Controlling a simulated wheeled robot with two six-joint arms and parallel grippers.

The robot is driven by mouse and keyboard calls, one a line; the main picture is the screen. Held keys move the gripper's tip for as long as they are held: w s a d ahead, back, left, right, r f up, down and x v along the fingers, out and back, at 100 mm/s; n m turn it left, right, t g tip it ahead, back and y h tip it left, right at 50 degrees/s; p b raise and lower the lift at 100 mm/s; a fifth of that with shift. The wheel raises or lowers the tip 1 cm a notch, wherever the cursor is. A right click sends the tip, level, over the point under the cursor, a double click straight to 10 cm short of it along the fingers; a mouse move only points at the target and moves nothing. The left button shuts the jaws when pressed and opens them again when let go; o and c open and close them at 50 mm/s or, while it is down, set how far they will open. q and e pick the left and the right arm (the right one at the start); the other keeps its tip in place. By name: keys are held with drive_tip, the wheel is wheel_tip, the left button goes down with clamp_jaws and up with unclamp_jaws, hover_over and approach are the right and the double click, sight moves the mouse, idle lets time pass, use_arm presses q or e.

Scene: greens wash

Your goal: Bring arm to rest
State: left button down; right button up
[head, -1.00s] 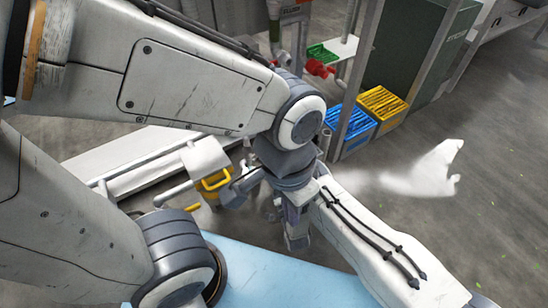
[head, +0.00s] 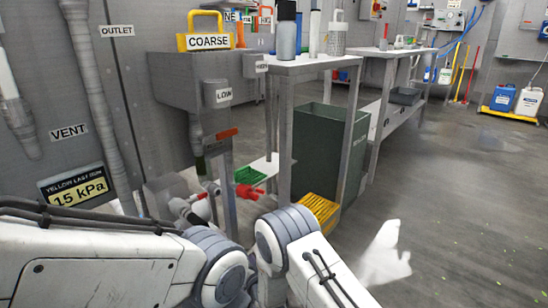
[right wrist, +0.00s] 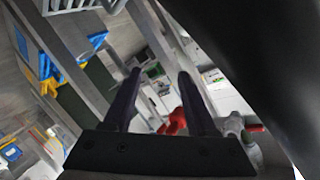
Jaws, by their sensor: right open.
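My right gripper (right wrist: 159,73) shows in the right wrist view as two dark fingers, spread apart with nothing between them. Beyond the fingers are shelf posts and a red fitting (right wrist: 174,122); how far away they are is hard to tell. In the head view two of my white and grey arms fill the bottom edge, with their rounded joints close together in the middle. Neither gripper can be made out in the head view. My left gripper is not in view.
A dark green bin (head: 322,150) stands under a bench (head: 304,66). Open floor lies at the right.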

drive_tip(key=s+d+r+n+g+h, duration=0.1)
drive_tip(key=s+d+r+g+h, duration=0.15)
drive_tip(key=d+r, duration=0.45)
drive_tip(key=s+d+r+n+g+h, duration=0.1)
drive_tip(key=s+d+r+g+h, duration=0.2)
drive_tip(key=d, duration=0.8)
drive_tip(key=s+d+r+g, duration=0.2)
drive_tip(key=s+d, duration=0.1)
drive_tip(key=s, duration=0.4)
drive_tip(key=s+d+r+n+g, duration=0.1)
drive_tip(key=s+d+g, duration=0.1)
drive_tip(key=s+d, duration=0.3)
drive_tip(key=s+d+r+g, duration=0.2)
drive_tip(key=s, duration=0.6)
drive_tip(key=s+a+r+n+g+p, duration=0.1)
drive_tip(key=s+a+r+n+p, duration=0.3)
drive_tip(key=s+a+r+p, duration=0.45)
drive_tip(key=s+a+r+n+g+p, duration=0.25)
drive_tip(key=s+a+r+p, duration=0.3)
drive_tip(key=r, duration=0.65)
wheel_tip(320, 180, up, 37)
drive_tip(key=p, duration=3.8)
drive_tip(key=shift+w+n+t+y, duration=0.25)
drive_tip(key=shift+n+t+y, duration=0.1)
drive_tip(key=shift+n+t, duration=0.1)
drive_tip(key=shift+d, duration=0.1)
drive_tip(key=shift+c, duration=0.6)
